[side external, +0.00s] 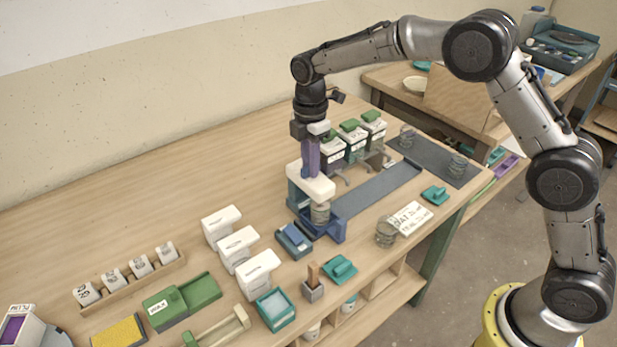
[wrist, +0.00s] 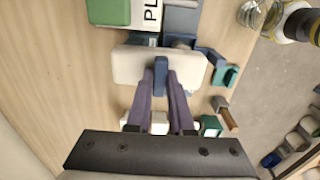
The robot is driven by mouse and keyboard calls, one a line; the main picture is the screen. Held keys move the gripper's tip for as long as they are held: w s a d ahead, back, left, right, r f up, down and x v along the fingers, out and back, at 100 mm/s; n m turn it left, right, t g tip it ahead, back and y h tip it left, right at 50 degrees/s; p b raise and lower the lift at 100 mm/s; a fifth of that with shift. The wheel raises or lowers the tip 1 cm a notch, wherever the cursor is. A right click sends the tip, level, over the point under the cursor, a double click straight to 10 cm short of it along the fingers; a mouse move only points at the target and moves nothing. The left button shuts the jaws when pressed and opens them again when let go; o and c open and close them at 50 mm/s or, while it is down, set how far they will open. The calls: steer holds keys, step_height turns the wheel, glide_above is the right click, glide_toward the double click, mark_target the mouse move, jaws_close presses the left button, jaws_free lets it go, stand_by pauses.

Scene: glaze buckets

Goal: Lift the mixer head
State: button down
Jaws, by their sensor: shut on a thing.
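The mixer head (side external: 308,183) is a white rounded block on a blue stand (side external: 335,232), above a small grey ribbed jar (side external: 320,213). In the wrist view the mixer head (wrist: 128,65) lies crosswise, with a blue upright piece (wrist: 160,66) at its middle. My gripper (side external: 312,172) points down onto the head from above. Its purple fingers (wrist: 160,88) close together on the blue piece. Its tips are low against the head, and the contact is partly hidden in the side view. The head looks level and close to the stand.
Several white boxes with green tops (side external: 350,135) stand close behind the mixer. White dispensers (side external: 238,248) and a blue block (side external: 294,240) are to its left and front. A dark strip (side external: 375,190) runs to the right. The table's back left is clear.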

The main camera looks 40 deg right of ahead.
steer(key=shift+r, duration=2.2)
steer(key=c, duration=0.9)
jaws_free()
steer(key=shift+f, duration=0.1)
step_height(320, 180, up, 7)
